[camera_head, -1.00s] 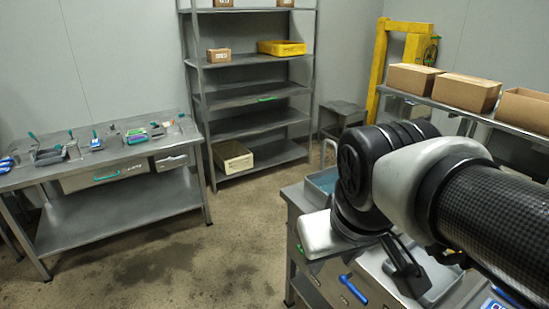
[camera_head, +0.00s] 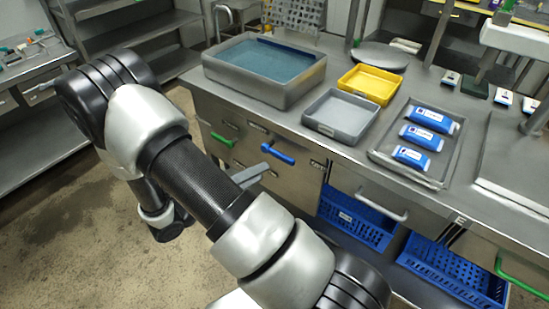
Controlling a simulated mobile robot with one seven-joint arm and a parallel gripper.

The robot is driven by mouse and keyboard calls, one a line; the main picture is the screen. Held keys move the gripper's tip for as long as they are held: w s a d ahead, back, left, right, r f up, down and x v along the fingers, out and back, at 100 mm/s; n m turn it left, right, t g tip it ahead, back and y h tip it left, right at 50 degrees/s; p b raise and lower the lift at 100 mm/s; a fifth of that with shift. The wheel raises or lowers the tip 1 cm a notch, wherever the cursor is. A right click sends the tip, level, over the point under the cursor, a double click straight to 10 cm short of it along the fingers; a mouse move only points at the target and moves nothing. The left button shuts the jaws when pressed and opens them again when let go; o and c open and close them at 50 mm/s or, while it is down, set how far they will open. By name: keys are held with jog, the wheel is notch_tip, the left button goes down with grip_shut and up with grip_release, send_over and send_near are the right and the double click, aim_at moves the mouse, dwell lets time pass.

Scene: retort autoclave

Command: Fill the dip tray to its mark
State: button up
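A large grey-blue tub (camera_head: 240,86) holding blue liquid (camera_head: 265,60) stands on the steel counter. In front of it to the right is a small grey tray (camera_head: 340,117) that looks empty. I cannot tell for certain which of these is the dip tray, and no fill mark can be made out. My arm crosses the lower left, left of the counter front. My gripper cannot be made out; the far end of the arm is hidden behind its own links.
A yellow tray (camera_head: 372,84) sits behind the small grey one. A steel tray (camera_head: 451,168) holds blue-and-white packs (camera_head: 422,138). Blue baskets (camera_head: 455,270) sit below the counter. Shelving (camera_head: 140,25) stands at the back left.

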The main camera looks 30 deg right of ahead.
aim_at(282, 159)
notch_tip(282, 159, down, 8)
jog(key=w+a+n+t+b, duration=0.2)
jog(key=n+t, duration=0.2)
jog(key=n, duration=0.3)
jog(key=b+x, duration=0.2)
jog(key=x, duration=1.5)
jog(key=shift+d, duration=0.3)
jog(key=shift+s, duration=0.1)
grip_shut()
